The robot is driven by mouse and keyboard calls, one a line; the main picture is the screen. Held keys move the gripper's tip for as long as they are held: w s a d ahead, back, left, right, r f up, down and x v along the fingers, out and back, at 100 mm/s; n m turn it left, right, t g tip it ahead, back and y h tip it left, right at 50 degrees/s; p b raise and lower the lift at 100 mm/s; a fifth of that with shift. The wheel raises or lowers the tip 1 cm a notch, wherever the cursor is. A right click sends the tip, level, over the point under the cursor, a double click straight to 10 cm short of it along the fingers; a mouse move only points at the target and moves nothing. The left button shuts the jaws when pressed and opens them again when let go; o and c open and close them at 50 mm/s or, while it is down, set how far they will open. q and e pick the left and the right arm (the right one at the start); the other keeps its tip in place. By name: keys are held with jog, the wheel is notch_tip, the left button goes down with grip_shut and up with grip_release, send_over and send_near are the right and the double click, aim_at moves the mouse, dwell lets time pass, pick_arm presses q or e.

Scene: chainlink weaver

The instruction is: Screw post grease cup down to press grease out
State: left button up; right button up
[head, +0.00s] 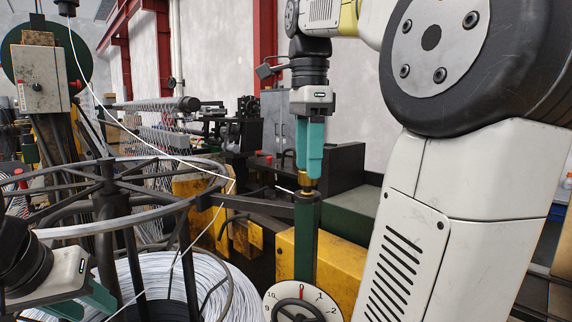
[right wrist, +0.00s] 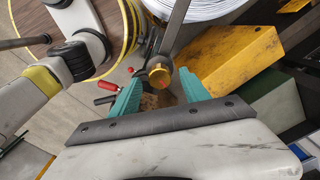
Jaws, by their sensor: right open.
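The brass grease cup (head: 305,182) sits on top of the dark green post (head: 306,240) in the head view. My right gripper (head: 309,175) points straight down above the post, with its teal fingertips at the cup. In the right wrist view the cup (right wrist: 160,75) shows between the tips of the open right gripper (right wrist: 161,80), with a gap visible on each side. My left gripper (head: 88,305) is low at the left of the head view, apart from the post; its fingertips are partly cut off by the bottom edge.
A white numbered dial (head: 284,292) is at the foot of the post. A dark arm (head: 250,204) reaches to the post from the left. A wire reel (head: 150,275) with a ring frame stands at left. A yellow block (head: 340,265) is behind the post.

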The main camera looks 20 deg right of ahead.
notch_tip(320, 180, up, 7)
jog(key=shift+f, duration=0.2)
jog(key=shift+s, duration=0.1)
dwell(0.5)
